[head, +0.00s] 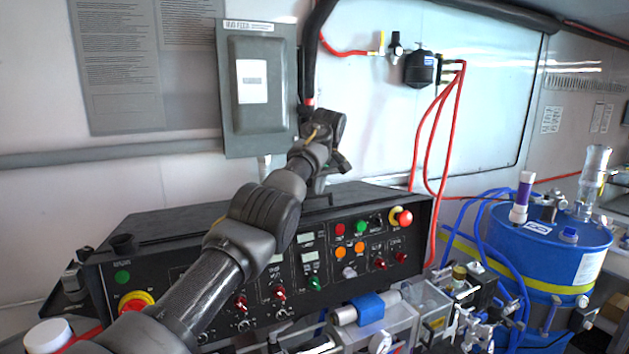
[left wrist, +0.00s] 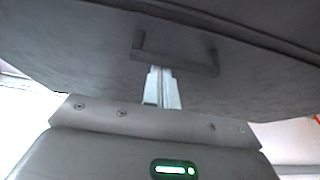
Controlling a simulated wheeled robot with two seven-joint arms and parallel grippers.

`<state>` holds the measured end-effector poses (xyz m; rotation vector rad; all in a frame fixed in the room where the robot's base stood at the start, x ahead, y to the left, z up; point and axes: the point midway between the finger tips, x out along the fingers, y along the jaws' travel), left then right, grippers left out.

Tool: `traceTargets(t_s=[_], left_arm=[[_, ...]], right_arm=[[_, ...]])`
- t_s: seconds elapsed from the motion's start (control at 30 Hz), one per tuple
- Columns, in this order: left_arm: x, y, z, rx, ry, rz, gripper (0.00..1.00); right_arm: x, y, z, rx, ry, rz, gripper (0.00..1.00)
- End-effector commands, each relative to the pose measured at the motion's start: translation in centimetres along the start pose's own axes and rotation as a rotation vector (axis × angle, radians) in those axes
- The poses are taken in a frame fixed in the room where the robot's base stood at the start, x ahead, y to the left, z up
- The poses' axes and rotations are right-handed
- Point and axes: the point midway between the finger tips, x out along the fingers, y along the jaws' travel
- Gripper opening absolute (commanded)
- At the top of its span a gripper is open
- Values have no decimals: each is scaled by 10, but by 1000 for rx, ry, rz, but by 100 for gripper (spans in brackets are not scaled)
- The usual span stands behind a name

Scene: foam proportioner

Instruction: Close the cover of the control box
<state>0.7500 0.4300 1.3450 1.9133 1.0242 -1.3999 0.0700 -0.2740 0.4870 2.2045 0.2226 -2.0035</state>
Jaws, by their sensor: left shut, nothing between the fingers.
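The control box is a wide black console (head: 347,262) with buttons, lamps and switches on its sloping front. Its dark cover (head: 385,199) lies along the top and looks down or nearly down; any gap is too hard to tell. My left gripper (head: 331,167) is behind my forearm, just above the cover's back part. In the left wrist view the cover's dark surface (left wrist: 85,50) fills the top, with a bracket-like handle (left wrist: 190,65). My left fingers (left wrist: 162,88) are shut and empty, with their tips at the handle; contact is unclear. My right gripper is not in view.
A grey wall box (head: 245,125) hangs behind the console, close to my left wrist. Red hoses (head: 433,145) run down the wall at the right. A blue drum (head: 550,250) and clear fittings (head: 385,325) crowd the right and front.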

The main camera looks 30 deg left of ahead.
Motion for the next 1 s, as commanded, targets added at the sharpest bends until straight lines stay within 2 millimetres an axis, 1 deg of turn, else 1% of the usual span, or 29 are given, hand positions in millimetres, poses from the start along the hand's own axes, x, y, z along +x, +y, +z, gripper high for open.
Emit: traceTargets(t_s=[0.03, 0.2, 0.23, 0.27, 0.33, 0.4, 0.47, 0.5, 0.63, 0.8, 1.0], left_arm=[[-6, -4, -10, -5, 0, -1, 0], [2, -18, -32, -19, 2, -1, 0], [3, -20, -35, -22, 4, 0, 0], [0, -18, -31, -20, 8, 6, 0], [-15, -18, -30, -20, 8, 7, 0], [-32, -18, -30, -20, 8, 6, 0], [-44, -18, -30, -20, 8, 6, 0], [-54, -17, -30, -19, 8, 6, 0], [-75, -17, -30, -18, 7, 5, 0], [-89, -17, -30, -19, 6, 4, 0], [-91, -17, -30, -18, 7, 4, 0]], right_arm=[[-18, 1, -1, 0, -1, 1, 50], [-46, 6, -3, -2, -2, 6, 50], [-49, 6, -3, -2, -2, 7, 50], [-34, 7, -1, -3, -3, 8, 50], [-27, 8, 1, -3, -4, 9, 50], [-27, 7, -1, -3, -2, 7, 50], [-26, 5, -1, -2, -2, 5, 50], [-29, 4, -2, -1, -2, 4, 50], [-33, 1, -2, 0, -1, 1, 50], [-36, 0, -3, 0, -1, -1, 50], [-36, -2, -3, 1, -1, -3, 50]])
